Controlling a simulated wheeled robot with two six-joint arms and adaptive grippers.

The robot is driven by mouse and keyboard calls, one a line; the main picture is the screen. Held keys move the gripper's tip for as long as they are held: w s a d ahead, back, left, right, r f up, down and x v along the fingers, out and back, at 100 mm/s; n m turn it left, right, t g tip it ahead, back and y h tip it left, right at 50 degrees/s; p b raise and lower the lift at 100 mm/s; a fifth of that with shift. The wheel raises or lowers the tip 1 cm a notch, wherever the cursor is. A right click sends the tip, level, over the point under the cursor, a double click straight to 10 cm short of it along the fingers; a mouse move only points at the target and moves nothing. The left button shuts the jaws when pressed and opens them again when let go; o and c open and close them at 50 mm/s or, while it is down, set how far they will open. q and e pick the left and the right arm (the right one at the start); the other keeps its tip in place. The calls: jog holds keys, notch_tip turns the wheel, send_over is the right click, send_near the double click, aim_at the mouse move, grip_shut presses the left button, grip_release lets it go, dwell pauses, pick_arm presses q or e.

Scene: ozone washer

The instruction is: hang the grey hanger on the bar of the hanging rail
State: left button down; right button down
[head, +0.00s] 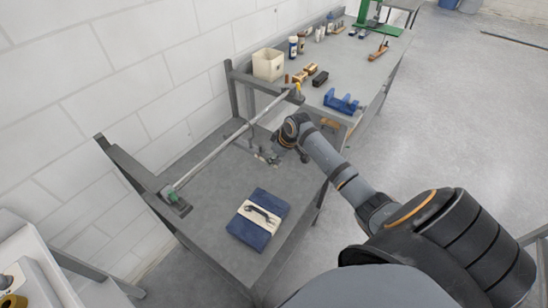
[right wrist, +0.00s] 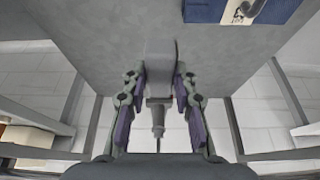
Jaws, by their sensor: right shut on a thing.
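The hanging rail's bar (head: 212,155) runs diagonally above the grey table, from a green-tipped end post at lower left to a yellow-tipped end at upper right. My right gripper (head: 268,157) is near the bar's right half, on its right side, over the table. In the right wrist view my right gripper (right wrist: 159,108) is shut on a grey piece, the grey hanger (right wrist: 159,62), which sits between its fingers. In the head view the hanger is small and partly hidden by the gripper; I cannot tell whether it touches the bar. My left gripper is not in view.
A cream bin (head: 268,64), a blue vise-like block (head: 341,103) and several small items stand on the farther bench. A white wall is at left; open floor is at right.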

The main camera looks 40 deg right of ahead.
jog(key=c, duration=1)
grip_release()
jog(key=v, duration=1.2)
jog(key=shift+r, duration=0.1)
